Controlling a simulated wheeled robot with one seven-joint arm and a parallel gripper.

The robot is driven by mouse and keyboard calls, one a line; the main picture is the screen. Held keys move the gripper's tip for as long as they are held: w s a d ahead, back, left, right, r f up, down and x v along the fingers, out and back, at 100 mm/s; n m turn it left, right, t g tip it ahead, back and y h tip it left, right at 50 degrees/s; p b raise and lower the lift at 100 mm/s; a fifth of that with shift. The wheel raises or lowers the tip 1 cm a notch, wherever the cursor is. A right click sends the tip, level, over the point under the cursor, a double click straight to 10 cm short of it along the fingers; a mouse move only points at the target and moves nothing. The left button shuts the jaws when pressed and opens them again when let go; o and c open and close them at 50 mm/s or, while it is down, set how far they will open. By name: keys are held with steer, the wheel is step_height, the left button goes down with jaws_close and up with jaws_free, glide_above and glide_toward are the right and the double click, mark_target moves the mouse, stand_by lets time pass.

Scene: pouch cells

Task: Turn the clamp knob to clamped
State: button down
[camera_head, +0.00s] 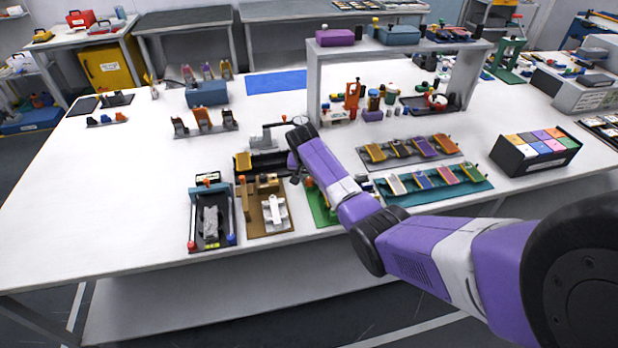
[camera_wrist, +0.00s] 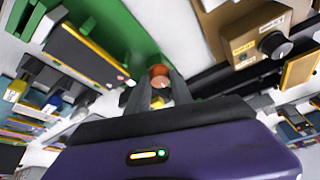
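A round black knob (camera_wrist: 273,43) with a pale mark sits on a brown box-like fixture (camera_wrist: 240,22) at the upper right of the wrist view. Small labels lie beside the knob, too blurred to read. In the head view the brown fixture (camera_head: 283,222) stands at the front of the table, left of my arm; its knob is not clear there. My gripper (camera_wrist: 158,80) is at the centre of the wrist view. Its dark fingers stand apart, with a copper-coloured round part (camera_wrist: 160,70) between or just beyond their tips; contact cannot be told. The black knob is outside the fingers.
A green fixture (camera_wrist: 110,25) lies close beside the fingers; it also shows partly behind my arm in the head view (camera_head: 320,208). A black fixture (camera_head: 212,235) stands left of the brown one. Cell trays (camera_head: 470,190) lie to the right. The table's left part (camera_head: 100,200) is clear.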

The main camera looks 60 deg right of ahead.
stand_by(0.3)
steer(key=m+b, duration=0.1)
steer(key=m+g+b, duration=0.1)
steer(key=m, duration=0.1)
steer(key=shift+w+f, duration=0.15)
steer(key=shift+w, duration=0.05)
steer(key=m+g+b, duration=0.1)
steer(key=m+b, duration=0.2)
steer(key=b, duration=0.1)
steer(key=shift+w+f+m+g, duration=0.1)
steer(key=shift+m+g, duration=0.2)
steer(key=m+g+b, duration=0.1)
steer(key=m+b, duration=0.2)
steer(key=b, duration=0.1)
steer(key=shift+y, duration=0.3)
steer(key=m+b, duration=0.2)
steer(key=shift+d+r+g+b, duration=0.1)
steer(key=shift+r+g+b, duration=0.1)
steer(key=shift+g+b, duration=0.2)
steer(key=shift+m, duration=0.4)
steer(key=shift+r, duration=0.1)
steer(key=c, duration=1.4)
jaws_free()
